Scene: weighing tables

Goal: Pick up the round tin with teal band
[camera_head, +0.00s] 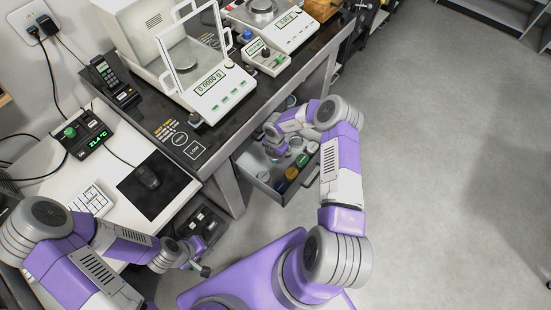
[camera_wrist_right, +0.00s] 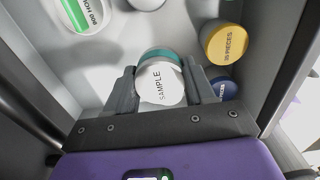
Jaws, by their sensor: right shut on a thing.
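The round tin with teal band (camera_wrist_right: 160,80) has a white lid reading "SAMPLE" and sits between the two fingers of my right gripper (camera_wrist_right: 161,88) in the right wrist view. The gripper is shut on it, a finger against each side. In the head view my right gripper (camera_head: 274,140) reaches down into the open drawer; the tin is hard to make out there. My left gripper (camera_head: 201,261) is low on the left, away from the drawer; whether its fingers are open is too small to tell.
The open grey drawer (camera_head: 262,186) under the weighing table holds other round tins: yellow "25 pieces" (camera_wrist_right: 227,44), blue (camera_wrist_right: 222,89) and green-banded (camera_wrist_right: 84,12). Drawer walls stand close around my right gripper. A balance (camera_head: 222,92) stands above. The floor to the right is clear.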

